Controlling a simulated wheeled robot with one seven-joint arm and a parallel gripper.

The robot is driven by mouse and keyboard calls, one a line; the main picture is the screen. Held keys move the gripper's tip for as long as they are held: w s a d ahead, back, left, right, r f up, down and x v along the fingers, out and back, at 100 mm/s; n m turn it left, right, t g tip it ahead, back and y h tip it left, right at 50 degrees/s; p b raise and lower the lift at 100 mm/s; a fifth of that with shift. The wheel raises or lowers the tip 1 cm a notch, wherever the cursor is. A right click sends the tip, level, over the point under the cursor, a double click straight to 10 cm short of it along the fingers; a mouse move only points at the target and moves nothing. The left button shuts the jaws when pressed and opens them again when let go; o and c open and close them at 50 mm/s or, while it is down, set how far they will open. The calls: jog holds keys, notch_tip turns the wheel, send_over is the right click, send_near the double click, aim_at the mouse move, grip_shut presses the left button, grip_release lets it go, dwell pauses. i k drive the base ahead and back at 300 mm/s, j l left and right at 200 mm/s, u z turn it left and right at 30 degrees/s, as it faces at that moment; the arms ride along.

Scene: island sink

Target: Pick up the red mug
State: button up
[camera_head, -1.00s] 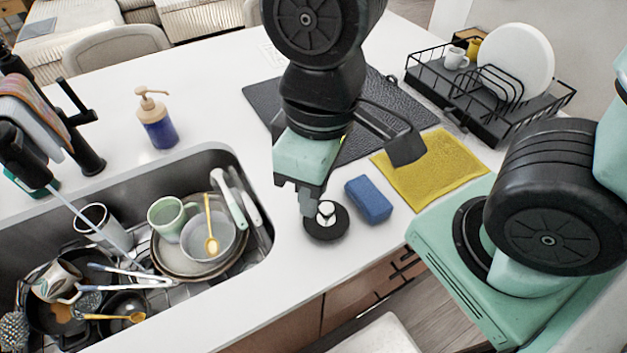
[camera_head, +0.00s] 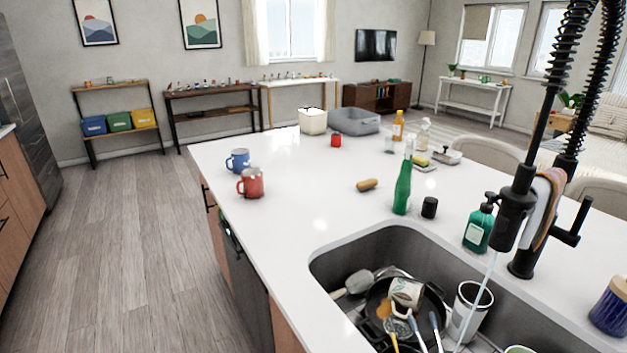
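The red mug (camera_head: 251,183) stands upright on the white island counter, near its left edge. Its handle points left. A blue mug (camera_head: 238,161) stands just behind it and a little to the left, apart from it. My gripper is not in the head camera view now, so its opening and its distance from the red mug cannot be seen.
A brown roll-shaped item (camera_head: 367,185), a green bottle (camera_head: 403,185) and a small red can (camera_head: 336,140) stand farther right. The sink (camera_head: 380,255) holds dishes. Open floor (camera_head: 130,240) lies left.

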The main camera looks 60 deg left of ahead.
aim_at(252, 180)
jog(key=k+j+u, duration=0.5)
jog(key=u, duration=1.5)
jog(key=z, duration=1.5)
jog(key=i+j, duration=0.1)
jog(key=j, duration=0.3)
jog(key=i+j, duration=0.1)
jog(key=j, duration=0.35)
jog(key=i+j, duration=0.1)
jog(key=j, duration=0.3)
jog(key=i+j+u, duration=0.1)
jog(key=j, duration=0.3)
jog(key=i+j, duration=0.15)
jog(key=j, duration=0.3)
jog(key=i+j, duration=0.1)
jog(key=j, duration=0.3)
jog(key=i+j, duration=0.1)
jog(key=j, duration=0.3)
jog(key=i+j, duration=0.15)
jog(key=j, duration=0.25)
jog(key=u, duration=0.05)
